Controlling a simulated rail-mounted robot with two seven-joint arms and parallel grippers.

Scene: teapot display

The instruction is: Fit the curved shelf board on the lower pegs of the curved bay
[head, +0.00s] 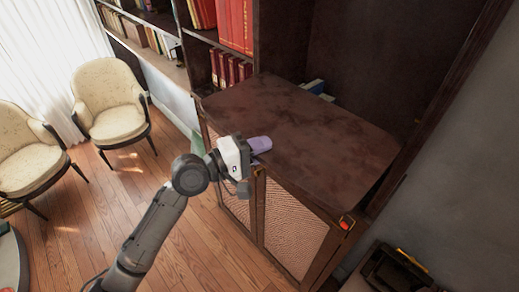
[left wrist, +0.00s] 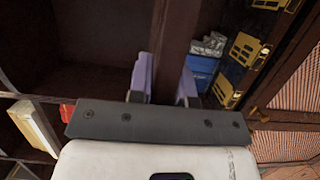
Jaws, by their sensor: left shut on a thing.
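The dark brown, worn shelf board (head: 310,125) with a curved front edge lies roughly flat across the bay above the mesh-fronted cabinet in the head view. My left gripper (head: 258,148) is at its front left edge, with one lavender finger showing over its top. In the left wrist view, the gripper (left wrist: 166,85) has a finger on each side of the board's edge (left wrist: 175,45) and is shut on it. The curved bay (head: 365,55) is dark behind the board. The lower pegs cannot be made out, and the board hides the space under it. My right gripper is out of view.
Blue and green books (head: 317,88) lie behind the board. Red books (head: 235,25) fill shelves to the left. Mesh doors (head: 295,232) are below, with a red-orange item (head: 346,222) at the front right corner. A dark box (head: 390,272) stands lower right. Cream chairs stand left.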

